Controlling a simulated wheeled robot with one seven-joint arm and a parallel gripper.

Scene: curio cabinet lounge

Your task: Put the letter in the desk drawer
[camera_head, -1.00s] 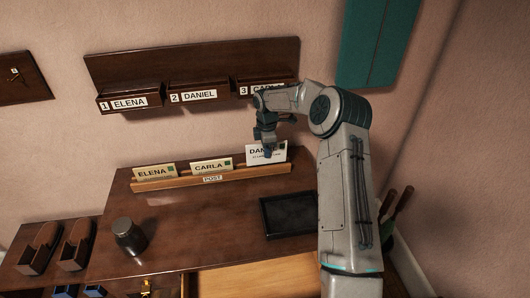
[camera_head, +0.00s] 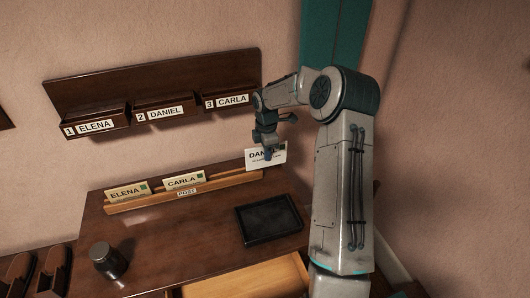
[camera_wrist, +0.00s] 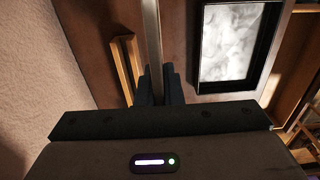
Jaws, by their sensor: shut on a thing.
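My gripper (camera_head: 268,151) is shut on a white letter (camera_head: 256,160), upright, with "DAN..." readable; my fingers cover the rest of the name. It is held by the right end of the post rack (camera_head: 225,189), partly past that end. In the wrist view the letter (camera_wrist: 152,45) shows edge-on between my fingers (camera_wrist: 152,88), apart from the rack (camera_wrist: 127,65). The desk drawer (camera_head: 250,281) stands open at the bottom of the head view, its pale inside partly visible. My arm and the picture edge hide some of it.
A black tray (camera_head: 268,219) lies on the desk (camera_head: 180,235) near the drawer. Letters for Elena (camera_head: 128,192) and Carla (camera_head: 184,180) stand in the rack. A dark jar (camera_head: 108,261) is at the left. Wall pockets (camera_head: 165,113) hang behind.

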